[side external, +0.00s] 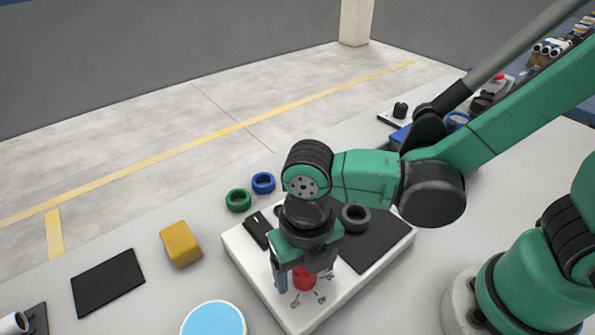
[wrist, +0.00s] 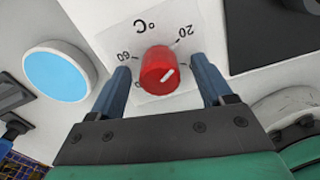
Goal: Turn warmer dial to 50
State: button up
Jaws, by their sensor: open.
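The red warmer dial (side external: 304,279) sits at the front of the white warmer box (side external: 240,255). It also shows in the wrist view (wrist: 158,71), on a white plate with a °C scale, with 60 on the left and 20 on the right. A short white mark on the dial's face slants toward the right, on the 20 side in this view; its exact reading is unclear. My gripper (side external: 306,277) points down over the dial. In the wrist view its two blue fingers (wrist: 160,68) stand apart on either side of the dial, with visible gaps.
A black switch (side external: 257,231) is on the box. Green (side external: 238,200) and blue (side external: 263,183) rings lie behind; a yellow block (side external: 180,244), black mat (side external: 107,283) and light-blue disc (side external: 213,320) are left.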

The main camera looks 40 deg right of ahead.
grip_shut()
